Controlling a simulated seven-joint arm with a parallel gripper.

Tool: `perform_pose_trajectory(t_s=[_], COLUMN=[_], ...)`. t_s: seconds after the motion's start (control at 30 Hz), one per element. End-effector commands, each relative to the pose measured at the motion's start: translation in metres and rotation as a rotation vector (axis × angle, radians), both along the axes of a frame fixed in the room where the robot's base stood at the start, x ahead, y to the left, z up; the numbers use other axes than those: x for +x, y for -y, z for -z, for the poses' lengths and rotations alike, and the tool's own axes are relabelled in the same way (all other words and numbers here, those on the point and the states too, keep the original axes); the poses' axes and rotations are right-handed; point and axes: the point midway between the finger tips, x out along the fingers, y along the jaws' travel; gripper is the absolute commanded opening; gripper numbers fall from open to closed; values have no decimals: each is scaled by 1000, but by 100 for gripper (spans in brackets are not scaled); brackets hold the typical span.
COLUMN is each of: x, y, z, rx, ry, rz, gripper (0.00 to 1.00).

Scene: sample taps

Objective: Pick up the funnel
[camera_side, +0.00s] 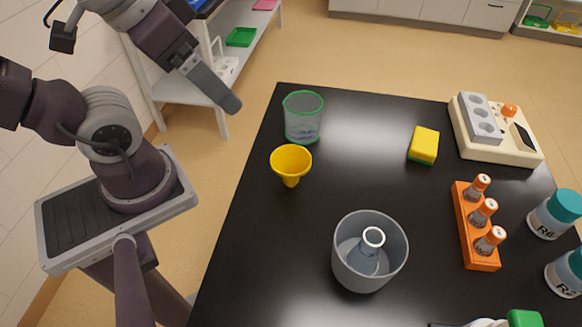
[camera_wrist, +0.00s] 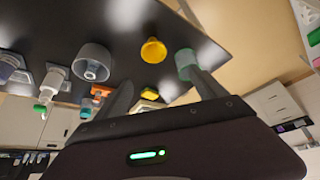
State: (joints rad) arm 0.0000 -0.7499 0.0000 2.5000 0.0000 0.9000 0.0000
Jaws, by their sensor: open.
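The yellow funnel (camera_side: 291,160) stands on the black table near its left edge, wide mouth up and spout down. It also shows in the wrist view (camera_wrist: 153,50), near the top middle. My gripper (camera_side: 230,101) is up and to the left of the funnel, beside the table's far left corner, and well apart from it. In the wrist view my gripper (camera_wrist: 163,85) has its two fingers spread with nothing held between them. In the side view the fingers overlap.
A clear green-rimmed beaker (camera_side: 303,120) stands just behind the funnel. A grey tub (camera_side: 348,262) holding a flask is in front. A yellow sponge (camera_side: 424,144), an orange vial rack (camera_side: 469,228) and a cream device (camera_side: 512,146) are right. The table's middle is clear.

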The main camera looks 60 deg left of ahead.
Motion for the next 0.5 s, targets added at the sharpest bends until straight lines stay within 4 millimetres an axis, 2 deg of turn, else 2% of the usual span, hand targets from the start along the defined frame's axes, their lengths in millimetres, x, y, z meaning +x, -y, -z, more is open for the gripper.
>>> perform_pose_trajectory(t_s=[0.07,0.37,0.47,0.5], x=[0,0,1,1], y=[0,0,0,0], z=[0,-2,-21,-33], rx=[0,0,0,0], ry=[0,1,6,7], rz=[0,0,0,0], gripper=[96,96,96,96])
